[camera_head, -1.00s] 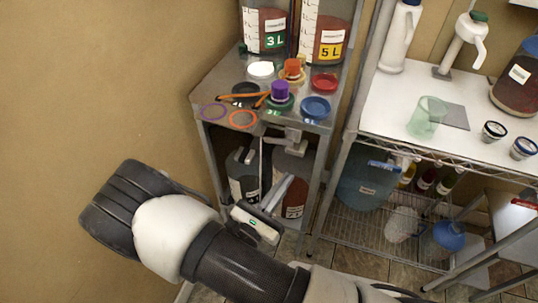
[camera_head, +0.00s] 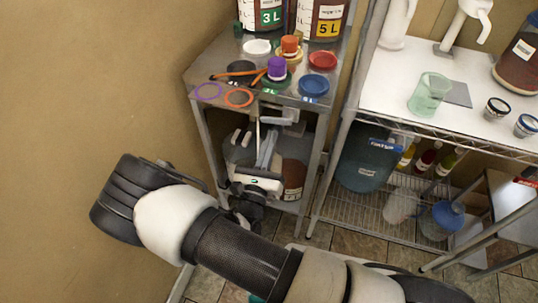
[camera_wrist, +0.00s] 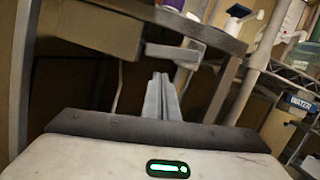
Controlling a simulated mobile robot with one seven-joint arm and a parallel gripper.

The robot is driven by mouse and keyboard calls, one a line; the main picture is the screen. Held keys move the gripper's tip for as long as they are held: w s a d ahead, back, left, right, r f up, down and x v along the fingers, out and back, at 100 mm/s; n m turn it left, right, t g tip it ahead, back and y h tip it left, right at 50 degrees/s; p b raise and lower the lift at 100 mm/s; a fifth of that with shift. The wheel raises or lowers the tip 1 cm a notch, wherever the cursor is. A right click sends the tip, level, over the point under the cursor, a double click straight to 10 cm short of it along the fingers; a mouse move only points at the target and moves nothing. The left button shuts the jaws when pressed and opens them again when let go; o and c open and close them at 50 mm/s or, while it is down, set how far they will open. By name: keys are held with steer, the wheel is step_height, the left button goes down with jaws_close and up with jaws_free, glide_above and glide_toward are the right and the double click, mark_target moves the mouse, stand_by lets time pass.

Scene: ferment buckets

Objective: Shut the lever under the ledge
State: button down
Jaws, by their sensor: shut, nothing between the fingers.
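The lever, a light grey bar with a bracket (camera_head: 285,116), hangs under the front ledge (camera_head: 270,103) of the metal stand. In the wrist view the pale lever (camera_wrist: 174,52) lies just beyond and above my fingertips, below the dark ledge (camera_wrist: 215,38). My gripper (camera_head: 268,137) is below the lever, fingers together and pointing up towards the ledge. In the wrist view my gripper (camera_wrist: 161,78) is shut and empty. I cannot tell whether its tips touch the lever.
A thin pale rod (camera_wrist: 118,88) hangs left of my fingers. Dark bottles (camera_head: 293,180) stand on the lower shelf behind my gripper. Lids and rings (camera_head: 238,97) lie on the stand's top. A wire rack (camera_head: 385,205) stands at right; the wall is at left.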

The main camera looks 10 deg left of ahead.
steer(key=shift+a+r, duration=0.15)
steer(key=shift+r, duration=0.75)
steer(key=shift+w+a+r+m+p, duration=0.1)
steer(key=shift+a+r+m+p, duration=0.1)
steer(key=shift+r+m+p, duration=0.3)
steer(key=shift+a+r+m+p, duration=0.2)
steer(key=shift+r+m+p, duration=0.2)
steer(key=shift+r+p, duration=0.05)
steer(key=shift+r, duration=0.15)
steer(key=b, duration=0.2)
glide_toward(269, 122)
step_height(269, 122, down, 6)
steer(key=s, duration=0.2)
steer(key=shift+s+r, duration=0.15)
steer(key=shift+s, duration=0.1)
